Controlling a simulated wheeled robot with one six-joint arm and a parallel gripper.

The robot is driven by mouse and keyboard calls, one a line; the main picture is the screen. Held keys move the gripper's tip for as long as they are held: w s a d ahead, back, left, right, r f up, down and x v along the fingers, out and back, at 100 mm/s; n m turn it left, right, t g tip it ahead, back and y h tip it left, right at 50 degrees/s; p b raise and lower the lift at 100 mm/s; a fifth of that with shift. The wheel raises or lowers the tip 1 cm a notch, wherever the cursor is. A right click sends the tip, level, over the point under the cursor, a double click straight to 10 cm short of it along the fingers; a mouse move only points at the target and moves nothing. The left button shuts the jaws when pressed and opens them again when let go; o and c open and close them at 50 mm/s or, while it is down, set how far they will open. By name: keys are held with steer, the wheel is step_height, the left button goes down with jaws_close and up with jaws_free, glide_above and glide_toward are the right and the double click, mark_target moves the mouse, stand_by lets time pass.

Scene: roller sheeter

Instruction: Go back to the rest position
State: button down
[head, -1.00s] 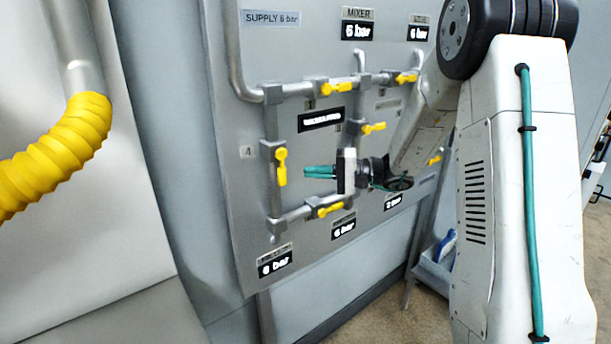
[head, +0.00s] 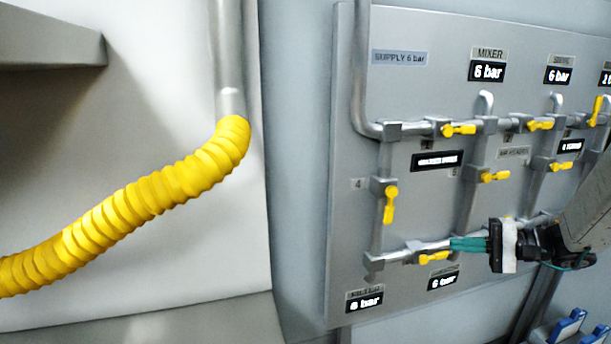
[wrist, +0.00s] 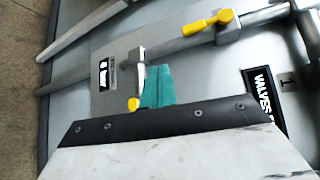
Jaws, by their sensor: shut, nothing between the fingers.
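My gripper (head: 468,244) shows at the right of the head view, with its teal fingers together and nothing between them. It points left, in front of the lower pipe of the valve panel (head: 350,220). In that view the fingertips overlap the right end of a lower yellow valve handle (head: 434,258); I cannot tell whether they touch it. In the wrist view the teal fingers (wrist: 158,86) show beyond the dark gripper body, beside a yellow-tipped valve (wrist: 134,103). Part of my arm shows at the right edge of the head view.
A thick yellow corrugated hose (head: 130,210) hangs at the left from a grey pipe. Several yellow valve handles stick out from the panel, among them one at the left pipe (head: 390,203). Blue-and-white items (head: 568,325) show at the lower right.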

steer(key=s+a+r+n+g+h, duration=0.1)
steer(key=s+a+r+n+h, duration=0.1)
steer(key=s, duration=0.8)
steer(key=s+a+r+n+g+h, duration=0.2)
steer(key=s+a+h, duration=0.3)
steer(key=s, duration=0.5)
steer(key=s+a+r+n+g+h, duration=0.2)
steer(key=s+a+r+n+h, duration=0.1)
steer(key=s+h, duration=0.4)
steer(key=s+a, duration=0.1)
steer(key=s, duration=0.2)
steer(key=shift+a+r, duration=0.15)
steer(key=shift+a, duration=0.1)
